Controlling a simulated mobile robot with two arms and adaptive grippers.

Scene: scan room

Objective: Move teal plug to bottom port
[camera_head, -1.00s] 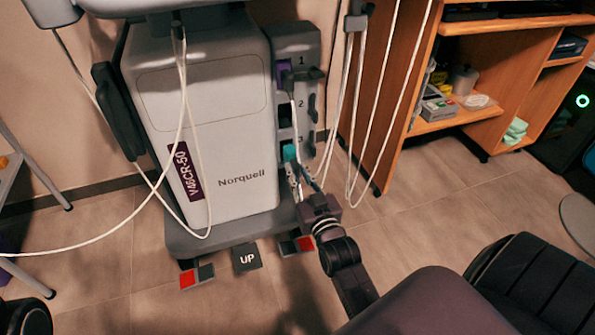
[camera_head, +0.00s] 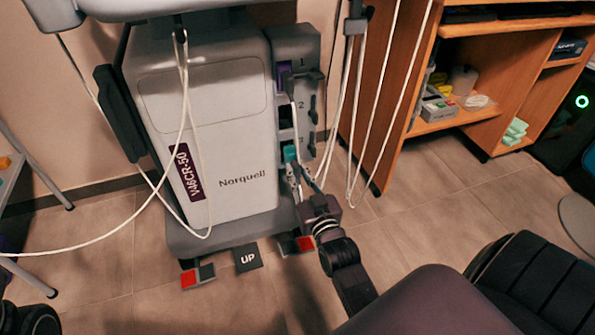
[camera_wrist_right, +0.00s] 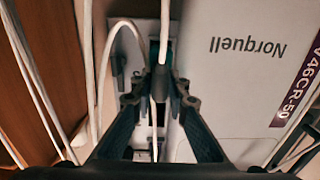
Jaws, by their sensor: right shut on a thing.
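The teal plug (camera_head: 289,153) is at the port marked 3, the lowest port on the grey port column (camera_head: 283,48) of the Norquell machine. My right gripper (camera_head: 296,174) is just below it, shut on the teal plug. In the right wrist view, my right fingertips (camera_wrist_right: 160,82) close around the plug's grey end, with a teal part (camera_wrist_right: 154,52) showing beyond. I cannot tell how deep the plug sits in the port. A purple plug (camera_head: 284,77) is at port 1, and the port 2 opening (camera_head: 285,116) looks dark and empty. My left gripper is not in view.
White cables (camera_head: 352,130) hang just right of the port column, and another cable (camera_head: 183,90) loops over the machine's front (camera_head: 225,140). A wooden shelf unit (camera_head: 438,60) stands to the right. Foot pedals (camera_head: 197,276) lie at the machine's base.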

